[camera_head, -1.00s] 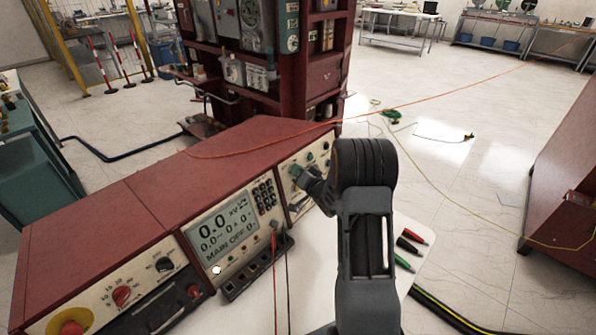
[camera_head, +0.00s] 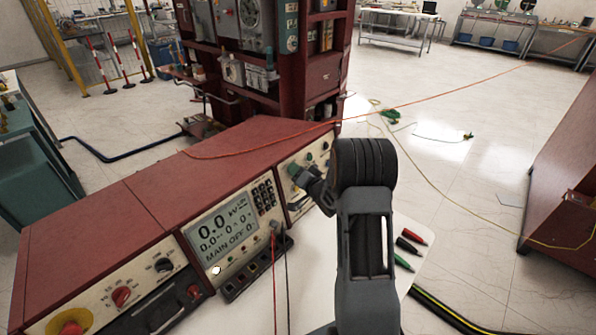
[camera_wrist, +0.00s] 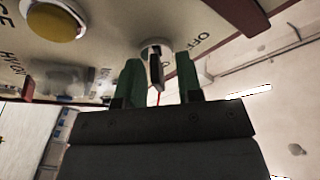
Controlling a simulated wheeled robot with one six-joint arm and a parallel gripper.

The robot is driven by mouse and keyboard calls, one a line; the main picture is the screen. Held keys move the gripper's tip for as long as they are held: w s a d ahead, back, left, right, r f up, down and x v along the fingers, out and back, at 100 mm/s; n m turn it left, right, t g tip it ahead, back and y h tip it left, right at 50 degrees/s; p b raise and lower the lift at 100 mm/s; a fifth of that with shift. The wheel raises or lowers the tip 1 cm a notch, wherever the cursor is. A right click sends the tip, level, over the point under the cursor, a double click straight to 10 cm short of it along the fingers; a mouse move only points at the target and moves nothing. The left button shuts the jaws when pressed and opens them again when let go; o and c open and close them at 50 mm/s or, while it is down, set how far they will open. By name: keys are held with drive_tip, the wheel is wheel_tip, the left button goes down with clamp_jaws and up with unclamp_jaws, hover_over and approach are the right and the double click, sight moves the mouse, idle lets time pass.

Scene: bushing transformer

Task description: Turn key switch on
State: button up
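The key switch (camera_wrist: 155,53) shows in the wrist view as a round metal lock with a dark key standing out of it, with an "OFF" label beside it. My gripper (camera_wrist: 160,80) has two green fingers, one on each side of the key, with a gap on both sides. It is open, and the key hangs between the fingers without visible contact. In the head view my gripper (camera_head: 303,176) is at the right-hand panel of the red console (camera_head: 190,170). My wrist and fingers hide the key switch there.
A yellow button (camera_wrist: 52,22) is on the same panel as the key. The console's display (camera_head: 222,228) reads 0.0 and "MAIN OFF". Red, black and green probes (camera_head: 408,246) lie on the white surface to the right. An orange cable (camera_head: 420,98) runs across behind my arm.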

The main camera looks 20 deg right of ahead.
drive_tip(key=shift+s+f, duration=0.1)
drive_tip(key=shift+s+d, duration=0.1)
drive_tip(key=shift+s, duration=0.25)
drive_tip(key=s+d+b, duration=0.2)
drive_tip(key=s, duration=1)
drive_tip(key=shift+s+d, duration=0.2)
drive_tip(key=shift+s, duration=0.15)
